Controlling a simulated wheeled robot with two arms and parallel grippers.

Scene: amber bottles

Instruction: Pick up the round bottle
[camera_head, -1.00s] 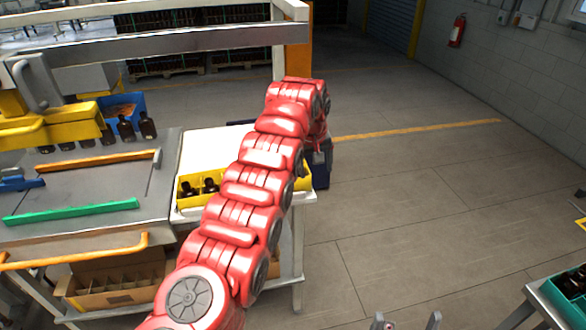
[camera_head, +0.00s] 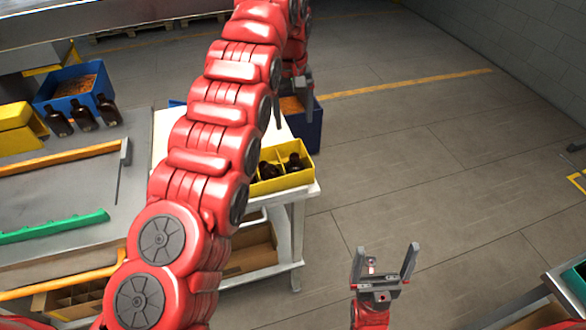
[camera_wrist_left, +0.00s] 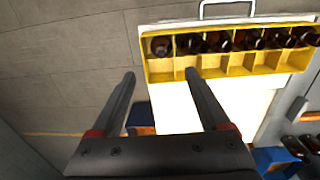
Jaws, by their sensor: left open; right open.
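A yellow divided crate (camera_head: 285,179) stands on the white table, partly hidden by my left arm. Dark amber bottles (camera_head: 293,162) are in it. In the left wrist view the crate (camera_wrist_left: 235,64) holds several bottles in its far row, including one at the left end (camera_wrist_left: 161,46); the near row looks empty. Which bottle is the round one I cannot tell. My left gripper (camera_head: 293,108) is open and empty above the table's far end; in its wrist view the fingertips (camera_wrist_left: 160,76) point toward the crate's left part, apart from the bottles. My right gripper (camera_head: 384,258) is open and empty, over the floor.
Three dark bottles (camera_head: 83,114) stand on the metal worktop by a blue bin (camera_head: 75,84). Another blue bin (camera_head: 305,125) is beyond the white table. A green crate (camera_head: 573,290) is at the right edge. Floor between is clear.

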